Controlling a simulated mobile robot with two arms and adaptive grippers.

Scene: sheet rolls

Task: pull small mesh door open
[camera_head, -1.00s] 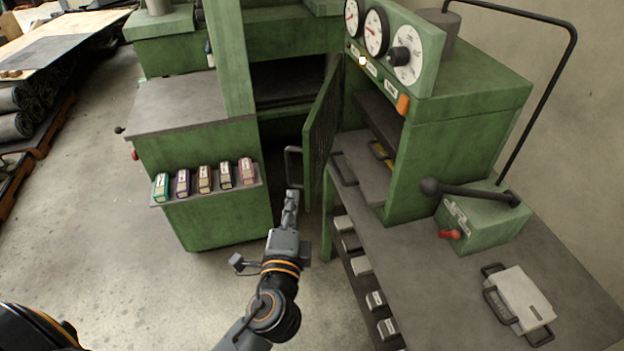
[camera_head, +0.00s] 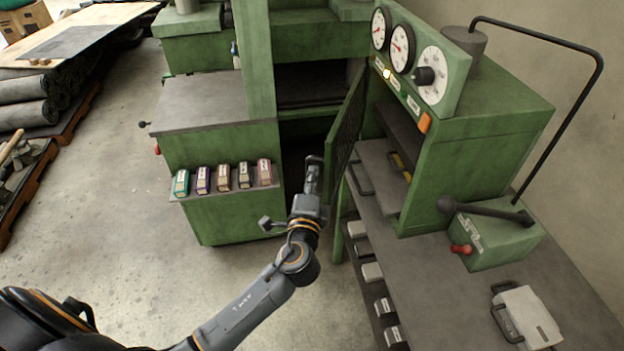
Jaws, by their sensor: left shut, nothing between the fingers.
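The small mesh door (camera_head: 346,122) has a green frame and dark mesh. It stands swung out, seen nearly edge-on, between the press opening and the green gauge cabinet. My left gripper (camera_head: 314,163) is shut, in front of the dark opening and just left of the door's edge. The door's handle is hidden behind the gripper, and I cannot tell whether the fingers touch it. My right gripper is not in view.
A green cabinet (camera_head: 235,218) with several small boxes on its ledge stands left. The workbench (camera_head: 420,275) at right carries the gauge cabinet (camera_head: 460,150), a lever box (camera_head: 495,238) and a white case (camera_head: 527,318). Open floor (camera_head: 110,220) lies left.

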